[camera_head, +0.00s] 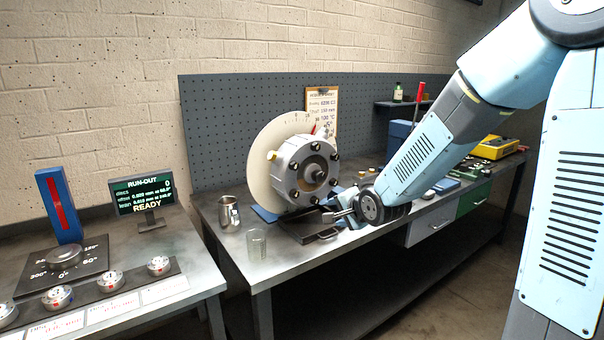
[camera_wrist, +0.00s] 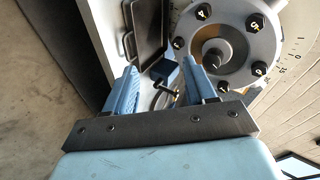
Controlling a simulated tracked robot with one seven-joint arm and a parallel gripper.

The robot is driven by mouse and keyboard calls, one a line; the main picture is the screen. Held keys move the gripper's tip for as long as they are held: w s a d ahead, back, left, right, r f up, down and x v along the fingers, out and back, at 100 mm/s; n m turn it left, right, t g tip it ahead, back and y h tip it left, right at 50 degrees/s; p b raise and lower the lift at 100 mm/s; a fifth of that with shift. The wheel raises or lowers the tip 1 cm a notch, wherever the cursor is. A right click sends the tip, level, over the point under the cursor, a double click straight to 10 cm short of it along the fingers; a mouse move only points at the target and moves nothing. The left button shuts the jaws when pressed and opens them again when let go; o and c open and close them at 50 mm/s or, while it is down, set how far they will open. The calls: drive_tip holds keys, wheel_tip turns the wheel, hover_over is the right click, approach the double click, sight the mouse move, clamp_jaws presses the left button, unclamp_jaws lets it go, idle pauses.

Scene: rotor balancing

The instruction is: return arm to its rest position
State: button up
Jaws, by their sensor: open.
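My gripper (camera_head: 343,215) is at the end of my pale blue arm, which reaches in from the right over the front part of the workbench. It is small in the head view, low and right of the rotor (camera_head: 305,170), a grey metal hub with dark bolts in front of a pale graduated disc (camera_head: 262,160). In the wrist view the two blue fingers of my gripper (camera_wrist: 160,85) stand apart. A small blue block and a dark rod show between and beyond them; I cannot tell their exact distance. The numbered rotor face (camera_wrist: 228,40) is at upper right there.
A metal mug (camera_head: 229,214) and a clear glass (camera_head: 257,244) stand at the bench's left front. A dark tray (camera_head: 314,235) lies below the rotor. The run-out display (camera_head: 143,194) reads READY on the left table. A yellow case (camera_head: 497,147) sits at the back right.

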drive_tip(key=s+d+r+n+g+h, duration=0.1)
drive_tip(key=s+d+r+n, duration=0.2)
drive_tip(key=s, duration=0.7)
drive_tip(key=s+d+r+n+g+h, duration=0.2)
drive_tip(key=s+d+r, duration=0.3)
drive_tip(key=s, duration=0.5)
drive_tip(key=s+d+r+n+g+h, duration=0.1)
drive_tip(key=s+d+r+n, duration=0.3)
drive_tip(key=s, duration=0.6)
drive_tip(key=shift+s+d+r+n+g+h, duration=0.15)
drive_tip(key=shift+d+r+n+g+h, duration=0.15)
drive_tip(key=shift+d+n+g, duration=0.35)
